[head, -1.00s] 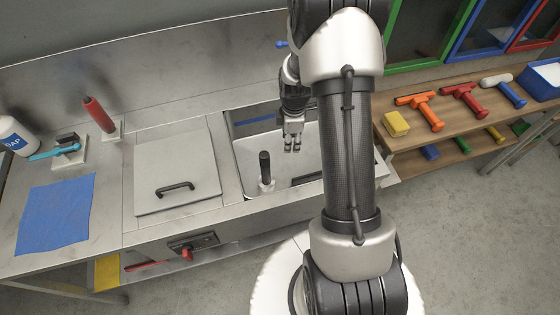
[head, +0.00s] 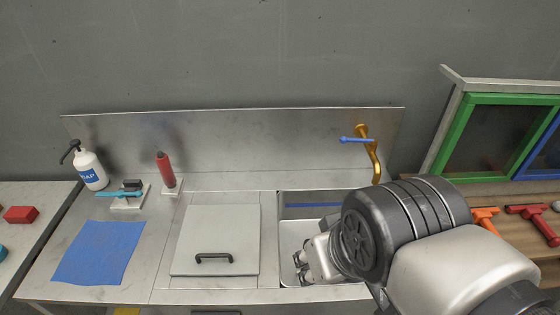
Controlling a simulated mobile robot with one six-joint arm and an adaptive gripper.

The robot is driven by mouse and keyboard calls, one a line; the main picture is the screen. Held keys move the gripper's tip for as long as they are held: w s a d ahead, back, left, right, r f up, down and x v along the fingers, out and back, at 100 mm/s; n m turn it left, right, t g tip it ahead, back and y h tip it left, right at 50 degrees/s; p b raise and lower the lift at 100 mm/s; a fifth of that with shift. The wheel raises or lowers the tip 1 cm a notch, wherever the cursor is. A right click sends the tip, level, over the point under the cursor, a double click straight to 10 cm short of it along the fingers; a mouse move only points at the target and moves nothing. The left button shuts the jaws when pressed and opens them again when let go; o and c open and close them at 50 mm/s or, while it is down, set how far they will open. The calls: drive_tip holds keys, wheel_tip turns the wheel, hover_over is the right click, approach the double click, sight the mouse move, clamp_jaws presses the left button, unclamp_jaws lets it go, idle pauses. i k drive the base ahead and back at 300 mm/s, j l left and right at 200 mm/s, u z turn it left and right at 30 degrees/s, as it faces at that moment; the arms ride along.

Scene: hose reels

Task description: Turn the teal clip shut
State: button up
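The teal clip (head: 118,194) is a thin teal bar on a white base plate (head: 129,204) at the back left of the steel counter. The bar lies roughly level, left to right in the picture, in front of a dark block (head: 133,184) on the same plate. My gripper (head: 302,268) is over the sink, well to the right of the clip and apart from it. Its fingers look spread with nothing between them, though they show small. My arm hides part of the sink.
A red upright handle (head: 165,170) on a plate stands just right of the clip. A soap bottle (head: 91,169) stands behind it on the left. A blue cloth (head: 98,253) lies in front. A lidded panel (head: 216,240) lies between the cloth and the sink (head: 289,270).

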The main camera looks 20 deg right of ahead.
sight(121, 194)
drive_tip(key=i+j, duration=0.15)
drive_tip(key=j, duration=0.15)
drive_tip(key=i+j+z, duration=0.1)
drive_tip(key=j, duration=0.2)
drive_tip(key=i+j, duration=0.2)
drive_tip(key=i+j+z, duration=0.1)
drive_tip(key=j, duration=0.3)
